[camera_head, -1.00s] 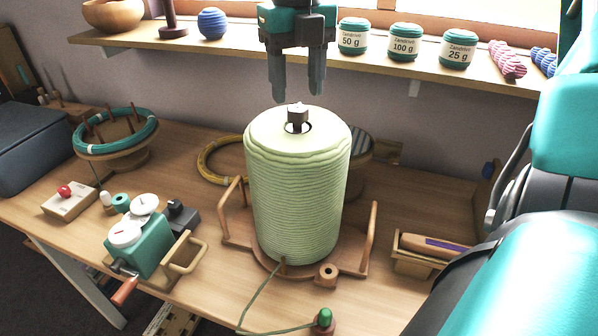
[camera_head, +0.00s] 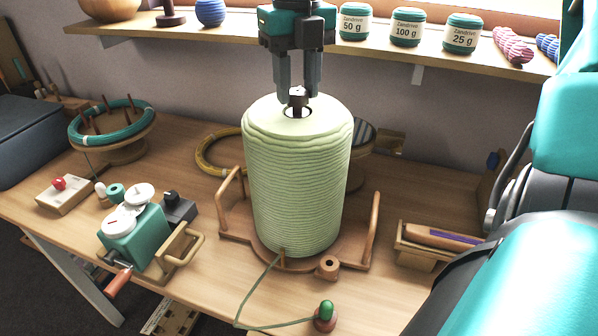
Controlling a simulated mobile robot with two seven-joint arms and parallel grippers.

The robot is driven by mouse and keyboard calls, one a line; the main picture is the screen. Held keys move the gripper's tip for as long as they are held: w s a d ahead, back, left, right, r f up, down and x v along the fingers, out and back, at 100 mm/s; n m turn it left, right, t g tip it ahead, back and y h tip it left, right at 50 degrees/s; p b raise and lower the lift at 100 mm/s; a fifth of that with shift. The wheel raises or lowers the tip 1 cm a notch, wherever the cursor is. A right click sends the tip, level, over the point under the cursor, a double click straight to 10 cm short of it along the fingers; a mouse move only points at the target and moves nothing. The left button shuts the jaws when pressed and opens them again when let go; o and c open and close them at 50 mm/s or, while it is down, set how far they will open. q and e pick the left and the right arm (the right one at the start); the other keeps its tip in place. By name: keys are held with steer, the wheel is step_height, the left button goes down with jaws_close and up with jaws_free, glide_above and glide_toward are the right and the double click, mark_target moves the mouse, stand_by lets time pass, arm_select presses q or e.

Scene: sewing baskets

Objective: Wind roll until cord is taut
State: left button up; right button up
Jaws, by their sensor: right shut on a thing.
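The roll (camera_head: 298,185) is a tall cylinder wound with pale green cord. It stands upright on a round wooden base (camera_head: 345,245) with side handles. My right gripper (camera_head: 298,95) points down from above and is shut on the small dark spindle knob (camera_head: 298,95) at the roll's top centre. The green cord (camera_head: 252,295) leaves the roll's foot near a small peg, drops toward the table's front, then bends right to a green-topped post (camera_head: 325,312). My left gripper is not in view.
A teal hand-cranked winder (camera_head: 138,235) stands left of the roll. A teal cord ring (camera_head: 112,122) on a stand and a red-button box (camera_head: 63,194) are further left. A wooden tray (camera_head: 425,252) is at right. A shelf (camera_head: 220,28) with yarn runs behind.

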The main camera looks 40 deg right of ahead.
steer(key=shift+m+b, duration=0.35)
steer(key=shift+m, duration=0.15)
steer(key=shift+m+b, duration=1.1)
steer(key=shift+m, duration=1.1)
steer(key=shift+f+m+b, duration=0.1)
steer(key=shift+m+b, duration=0.55)
steer(key=shift+m, duration=0.65)
steer(key=shift+m, duration=0.5)
steer(key=shift+m, duration=0.3)
steer(key=shift+m+b, duration=0.45)
steer(key=shift+m, duration=0.05)
